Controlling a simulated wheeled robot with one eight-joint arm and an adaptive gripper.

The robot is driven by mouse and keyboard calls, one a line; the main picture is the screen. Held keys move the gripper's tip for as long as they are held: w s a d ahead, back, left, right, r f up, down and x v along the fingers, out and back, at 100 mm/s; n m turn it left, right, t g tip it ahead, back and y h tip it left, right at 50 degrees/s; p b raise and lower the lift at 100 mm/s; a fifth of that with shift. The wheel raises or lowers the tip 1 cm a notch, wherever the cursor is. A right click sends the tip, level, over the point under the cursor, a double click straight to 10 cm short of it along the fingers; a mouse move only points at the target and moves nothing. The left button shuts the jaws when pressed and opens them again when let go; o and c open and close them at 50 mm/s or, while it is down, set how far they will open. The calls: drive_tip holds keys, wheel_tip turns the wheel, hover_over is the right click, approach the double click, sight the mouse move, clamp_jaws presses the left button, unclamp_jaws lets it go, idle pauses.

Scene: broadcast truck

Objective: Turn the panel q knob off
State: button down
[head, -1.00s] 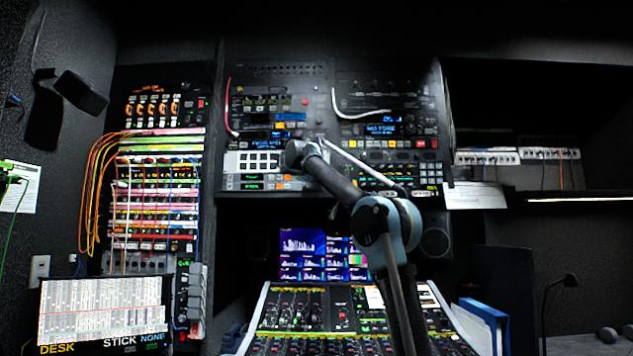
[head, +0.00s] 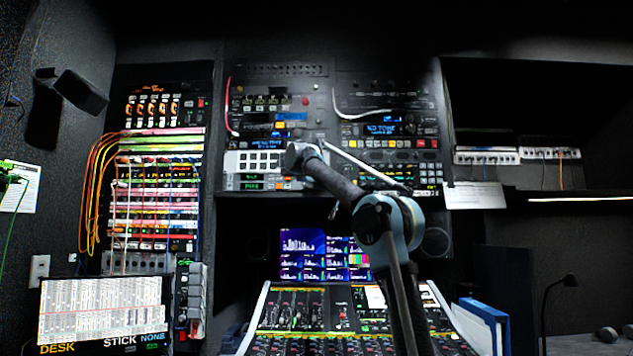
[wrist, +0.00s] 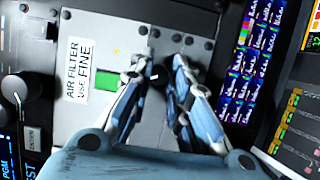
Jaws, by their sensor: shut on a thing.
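In the wrist view my gripper (wrist: 158,70) reaches up to a pale grey panel (wrist: 105,125), its two fingers close together around a small dark knob (wrist: 154,76) with a light mark. I take this for the panel q knob. The fingers hide most of it, and I cannot read its setting. In the head view my arm reaches up to the equipment rack (head: 280,72), and its end covers the spot where the gripper meets the panel.
Beside the fingers are a label reading "AIR FILTER USE FINE" (wrist: 83,68) and a green-lit window (wrist: 109,81). A larger black knob (wrist: 19,88) is at the left. Screens (wrist: 250,55) lie to the right. A mixing desk (head: 300,312) stands below the arm.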

drive_tip(key=shift+f, duration=0.1)
idle(0.7)
drive_tip(key=c, duration=1.5)
unclamp_jaws()
drive_tip(key=shift+w, duration=0.1)
drive_tip(key=v, duration=1.2)
